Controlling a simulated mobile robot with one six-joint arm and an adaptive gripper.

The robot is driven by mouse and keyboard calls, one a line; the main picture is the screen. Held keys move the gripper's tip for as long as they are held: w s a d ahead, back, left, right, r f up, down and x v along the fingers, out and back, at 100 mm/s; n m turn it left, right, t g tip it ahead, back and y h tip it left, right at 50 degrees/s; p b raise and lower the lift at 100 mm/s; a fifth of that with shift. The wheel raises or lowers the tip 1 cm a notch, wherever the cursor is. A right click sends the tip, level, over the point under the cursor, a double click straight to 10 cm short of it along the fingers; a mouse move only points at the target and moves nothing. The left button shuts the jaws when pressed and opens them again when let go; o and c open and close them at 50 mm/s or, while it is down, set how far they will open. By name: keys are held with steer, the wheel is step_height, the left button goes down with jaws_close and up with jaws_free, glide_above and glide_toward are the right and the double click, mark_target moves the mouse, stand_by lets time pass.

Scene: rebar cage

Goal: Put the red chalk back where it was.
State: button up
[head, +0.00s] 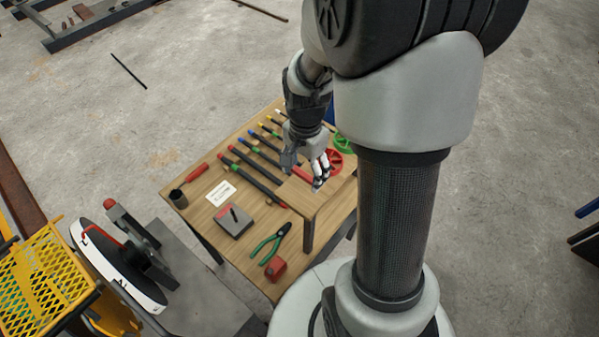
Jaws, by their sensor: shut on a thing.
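My gripper (304,178) is over the right part of the wooden table, low above a small raised wooden platform (311,200). Its fingers are shut on a red piece (301,174), which I take to be the red chalk; the fingers hide most of it. I cannot tell whether it touches the wood. Another red cylinder (196,172) lies at the table's left edge, beside a dark cup (179,198).
Several dark bars with coloured ends (256,159) lie in a row left of my gripper. A white card (221,193), a grey block (234,221), green-handled pliers (271,243) and a red tape measure (275,268) lie nearer. Red (336,161) and green (344,143) wheels are at right.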

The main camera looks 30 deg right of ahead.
mark_target(304, 189)
steer(key=shift+f, duration=2.5)
steer(key=shift+f+b, duration=0.25)
steer(key=shift+b, duration=0.15)
steer(key=o, duration=1.3)
steer(key=shift+r, duration=0.1)
